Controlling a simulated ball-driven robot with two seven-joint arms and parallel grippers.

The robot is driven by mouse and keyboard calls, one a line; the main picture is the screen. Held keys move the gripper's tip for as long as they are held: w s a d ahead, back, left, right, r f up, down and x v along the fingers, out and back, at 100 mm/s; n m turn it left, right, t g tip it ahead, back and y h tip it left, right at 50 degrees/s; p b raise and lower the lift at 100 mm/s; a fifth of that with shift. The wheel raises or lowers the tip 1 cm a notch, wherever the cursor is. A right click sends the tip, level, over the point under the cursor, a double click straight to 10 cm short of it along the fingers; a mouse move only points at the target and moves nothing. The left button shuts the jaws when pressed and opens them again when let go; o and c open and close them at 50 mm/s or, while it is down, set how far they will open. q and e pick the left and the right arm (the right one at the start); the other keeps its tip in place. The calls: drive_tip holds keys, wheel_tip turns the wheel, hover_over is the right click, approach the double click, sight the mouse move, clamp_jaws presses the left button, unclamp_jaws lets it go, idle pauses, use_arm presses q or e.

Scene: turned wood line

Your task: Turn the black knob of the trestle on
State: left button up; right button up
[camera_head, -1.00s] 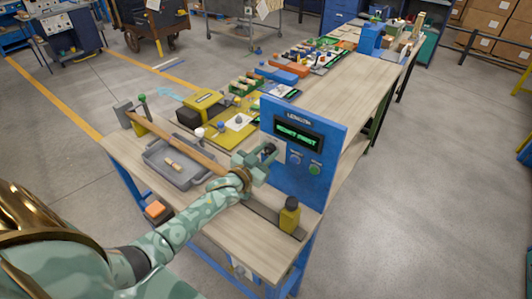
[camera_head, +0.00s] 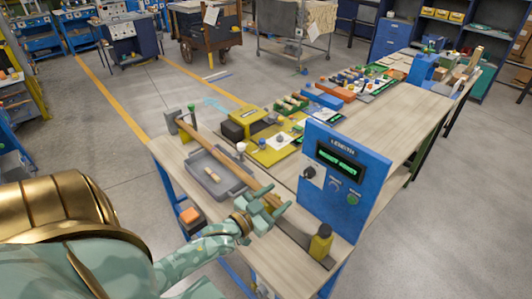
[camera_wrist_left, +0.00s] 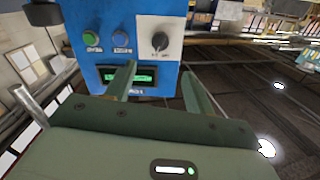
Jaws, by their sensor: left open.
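The black knob (camera_head: 310,172) sits on a pale plate on the front of the blue panel box (camera_head: 362,170). It also shows in the left wrist view (camera_wrist_left: 159,42), where the picture looks upside down. I cannot surely tell which way it is turned. The panel stands on the wooden-topped trestle (camera_head: 265,268). My left gripper (camera_head: 279,201) is open and empty, in front of the panel, apart from the knob. Its two fingers (camera_wrist_left: 160,82) reach towards the panel in the left wrist view. My right gripper is not in view.
The panel has a lit green display (camera_head: 339,162), a blue button (camera_head: 334,186) and a green button (camera_head: 352,198). A grey tray (camera_head: 202,184) and a long wooden rod (camera_head: 207,149) lie left of my gripper.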

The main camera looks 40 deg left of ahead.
use_arm(q)
drive_tip(key=shift+s+a, duration=0.2)
drive_tip(key=shift+s, duration=1.65)
